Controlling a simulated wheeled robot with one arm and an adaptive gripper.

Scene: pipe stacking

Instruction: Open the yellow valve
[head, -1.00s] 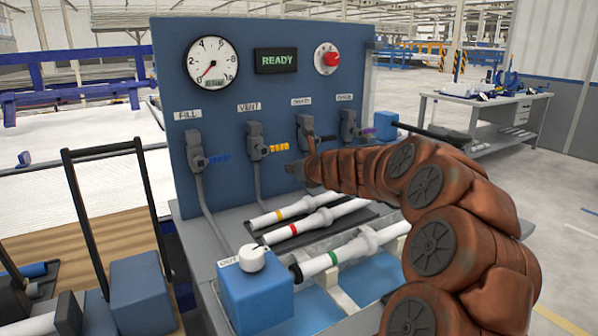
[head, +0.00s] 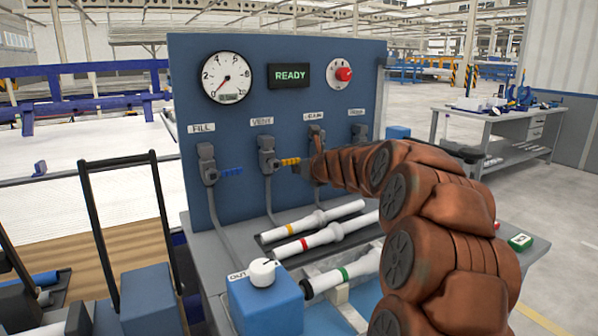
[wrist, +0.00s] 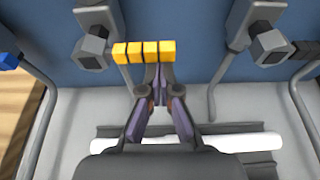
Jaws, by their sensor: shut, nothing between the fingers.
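The yellow valve handle (head: 289,162) sits under the VENT label (head: 262,121) on the blue panel and points right from its grey valve body (head: 268,155). In the wrist view the yellow handle (wrist: 144,51) lies sideways, just beyond my gripper (wrist: 157,72). My gripper (head: 305,168) is shut with its fingertips together, at the right end of the handle in the head view. I cannot tell whether the tips touch the handle. Nothing is held between the fingers.
The blue FILL handle (head: 231,171) is to the left. The DRAIN valve (head: 317,140) is just right of my gripper, partly hidden by my arm. Several white pipes (head: 313,219) lie below. The gauge (head: 227,77) needle points low; the display (head: 289,75) reads READY.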

